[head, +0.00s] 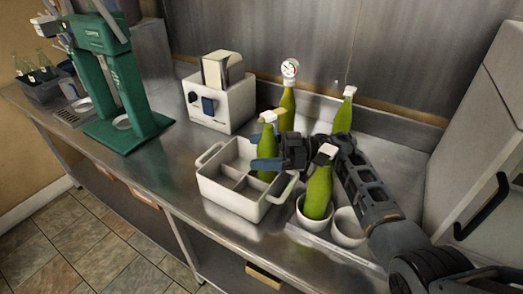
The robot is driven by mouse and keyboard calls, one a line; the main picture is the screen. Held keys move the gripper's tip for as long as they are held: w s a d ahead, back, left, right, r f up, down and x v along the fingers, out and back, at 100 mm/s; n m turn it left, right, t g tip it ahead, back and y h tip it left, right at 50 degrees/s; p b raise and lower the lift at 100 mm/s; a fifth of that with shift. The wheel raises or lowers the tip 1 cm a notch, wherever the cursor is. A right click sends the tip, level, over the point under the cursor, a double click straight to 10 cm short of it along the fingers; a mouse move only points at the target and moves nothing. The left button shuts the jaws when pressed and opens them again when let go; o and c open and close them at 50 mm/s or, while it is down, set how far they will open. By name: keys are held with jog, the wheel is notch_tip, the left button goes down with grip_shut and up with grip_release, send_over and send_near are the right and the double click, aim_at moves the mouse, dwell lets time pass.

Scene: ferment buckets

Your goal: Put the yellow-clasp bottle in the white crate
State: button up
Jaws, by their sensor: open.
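A green bottle (267,139) with a pale top and what looks like a yellowish clasp stands upright with its lower part inside the white crate (226,201), in a right-hand compartment. The crate has dividers and a handle at each end. My gripper (266,158) reaches in from the right at the bottle's side.
A green bottle (318,193) stands in a white cup (312,224), beside an empty cup (348,230). Behind stand a bottle with a gauge (290,69) and a white-topped bottle (343,118). A white machine (220,103) and green press (122,85) stand left, with free counter between.

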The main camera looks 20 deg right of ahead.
jog(key=shift+r, duration=0.2)
jog(key=b+v, duration=0.2)
jog(key=v, duration=1)
